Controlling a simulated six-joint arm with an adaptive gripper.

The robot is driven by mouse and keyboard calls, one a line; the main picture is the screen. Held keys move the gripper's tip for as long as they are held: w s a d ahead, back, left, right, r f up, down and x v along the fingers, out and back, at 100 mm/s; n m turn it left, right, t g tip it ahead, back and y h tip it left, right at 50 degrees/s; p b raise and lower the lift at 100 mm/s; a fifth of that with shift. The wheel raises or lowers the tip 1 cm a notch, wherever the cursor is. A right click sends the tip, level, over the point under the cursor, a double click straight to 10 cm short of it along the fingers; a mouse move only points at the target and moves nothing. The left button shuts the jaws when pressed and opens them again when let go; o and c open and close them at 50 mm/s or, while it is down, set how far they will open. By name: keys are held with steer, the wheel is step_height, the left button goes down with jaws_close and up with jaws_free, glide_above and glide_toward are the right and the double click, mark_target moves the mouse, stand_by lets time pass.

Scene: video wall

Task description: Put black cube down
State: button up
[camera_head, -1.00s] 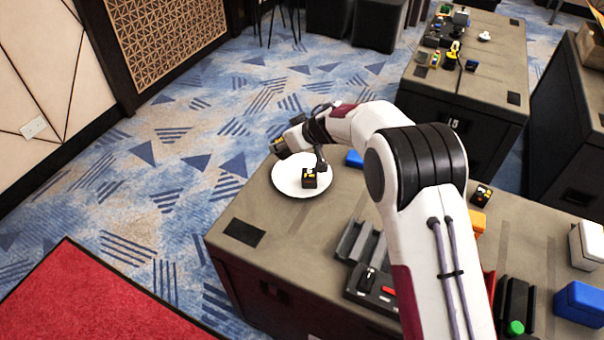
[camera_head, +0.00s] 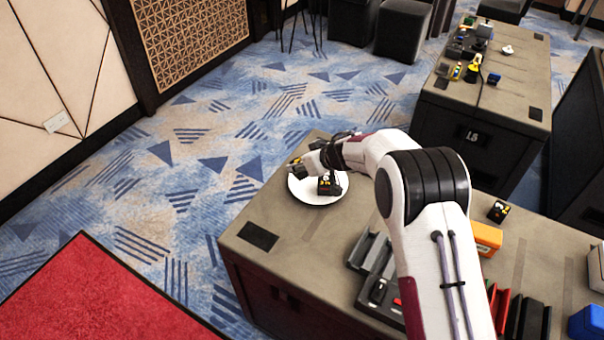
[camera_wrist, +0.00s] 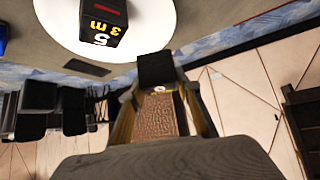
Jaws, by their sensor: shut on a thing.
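My gripper (camera_head: 305,165) is shut on a small dark block, taken as the black cube (camera_head: 297,166), with yellow marks. A second black cube (camera_head: 328,186) with yellow and orange markings sits on the plate, to the right of the held one. In the wrist view this second cube (camera_wrist: 103,22) shows yellow characters on the plate (camera_wrist: 160,25).
The plate stands near the far left corner of the grey-brown table (camera_head: 300,245). An open grey holder (camera_head: 375,265), an orange box (camera_head: 486,238), a small dark cube (camera_head: 498,211) and a blue box (camera_head: 588,322) lie to the right. The front left tabletop is mostly clear.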

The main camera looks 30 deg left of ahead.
mark_target(302, 173)
steer(key=shift+f, duration=0.25)
steer(key=shift+f, duration=1.85)
steer(key=shift+f, duration=0.6)
steer(key=o, duration=1.1)
steer(key=shift+o, duration=0.2)
steer(key=shift+r, duration=0.1)
steer(key=shift+r, duration=0.5)
steer(key=shift+d+r, duration=0.15)
steer(key=shift+r, duration=0.05)
steer(key=v, duration=1.1)
steer(key=shift+d, duration=0.2)
steer(key=shift+s+r, duration=0.15)
